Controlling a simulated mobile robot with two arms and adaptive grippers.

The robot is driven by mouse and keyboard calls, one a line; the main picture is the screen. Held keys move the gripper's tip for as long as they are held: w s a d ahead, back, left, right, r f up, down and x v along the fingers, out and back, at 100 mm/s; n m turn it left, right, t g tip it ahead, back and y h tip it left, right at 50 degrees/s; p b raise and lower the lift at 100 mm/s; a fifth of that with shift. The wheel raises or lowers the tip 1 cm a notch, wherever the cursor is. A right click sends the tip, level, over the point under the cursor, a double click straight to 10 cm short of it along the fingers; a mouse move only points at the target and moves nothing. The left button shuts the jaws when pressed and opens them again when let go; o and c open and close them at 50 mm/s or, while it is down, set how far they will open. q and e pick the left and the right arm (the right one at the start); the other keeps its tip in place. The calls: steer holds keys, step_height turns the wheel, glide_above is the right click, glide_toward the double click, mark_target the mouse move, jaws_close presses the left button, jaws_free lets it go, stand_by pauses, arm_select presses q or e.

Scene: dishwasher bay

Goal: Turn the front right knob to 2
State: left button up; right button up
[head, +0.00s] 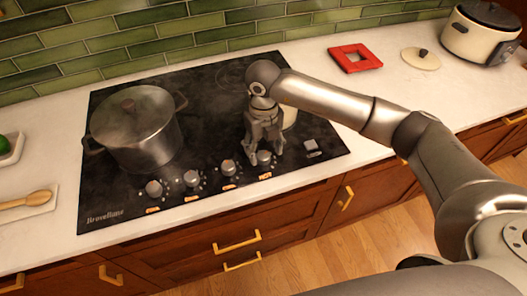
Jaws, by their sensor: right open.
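The black cooktop (105,190) has a row of several grey knobs along its front edge. The rightmost knob (264,157) sits directly under my right gripper (265,157), whose fingers point down on either side of it. The fingers are open; I cannot tell whether they touch the knob. Another knob (228,168) is just to the left, clear of the fingers. The markings around the knobs are too small to read. My left gripper is not in view.
A lidded steel pot (137,135) stands on the cooktop's left side. A pale round object (289,117) is partly hidden behind my right gripper. A red square trivet (355,58), a lid (421,59) and a cooker (480,38) are at the back right. A wooden spoon (30,199) lies at left.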

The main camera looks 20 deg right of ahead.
mark_target(263, 155)
step_height(263, 155, up, 10)
steer(key=shift+f, duration=0.15)
stand_by(0.5)
